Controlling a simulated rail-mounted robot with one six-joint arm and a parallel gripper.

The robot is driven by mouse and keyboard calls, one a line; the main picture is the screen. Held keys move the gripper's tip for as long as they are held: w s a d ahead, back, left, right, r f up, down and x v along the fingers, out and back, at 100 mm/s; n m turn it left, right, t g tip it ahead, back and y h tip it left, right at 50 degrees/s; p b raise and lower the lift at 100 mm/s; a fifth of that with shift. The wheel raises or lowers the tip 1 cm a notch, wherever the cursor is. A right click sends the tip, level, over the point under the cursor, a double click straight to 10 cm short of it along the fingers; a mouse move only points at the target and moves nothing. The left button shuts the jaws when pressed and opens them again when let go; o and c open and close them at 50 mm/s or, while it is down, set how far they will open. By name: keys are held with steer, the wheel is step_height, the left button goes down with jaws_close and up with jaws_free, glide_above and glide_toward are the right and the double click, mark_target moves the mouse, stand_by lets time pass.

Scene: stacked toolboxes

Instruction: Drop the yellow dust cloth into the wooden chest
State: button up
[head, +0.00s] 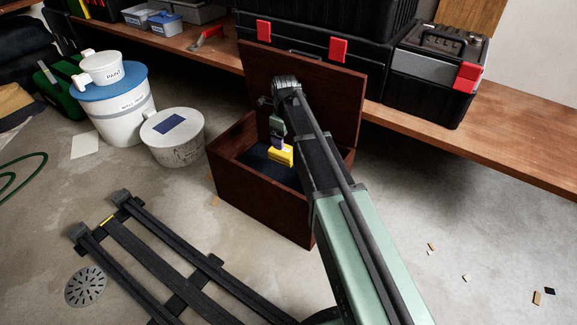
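The wooden chest (258,203) is a dark red-brown box on the concrete floor, with its lid (338,98) raised at the back. Its inside looks dark, and my arm hides its right part. My gripper (278,142) points down over the chest's opening. It appears shut on the yellow dust cloth (284,157), a small folded yellow piece at the fingertips. The cloth shows within the opening. Its exact height above the chest floor is hard to tell, and the fingers are small in this view.
A wooden shelf (520,158) with black toolboxes (434,75) runs behind the chest. A lidded pale tub (174,140) and a white bucket with a blue lid (122,110) stand left of it. Small scraps lie on the floor at right.

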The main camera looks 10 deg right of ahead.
steer(key=shift+o, duration=0.7)
step_height(320, 180, up, 11)
steer(key=p, duration=1)
steer(key=shift+p, duration=0.4)
steer(key=shift+f, duration=0.15)
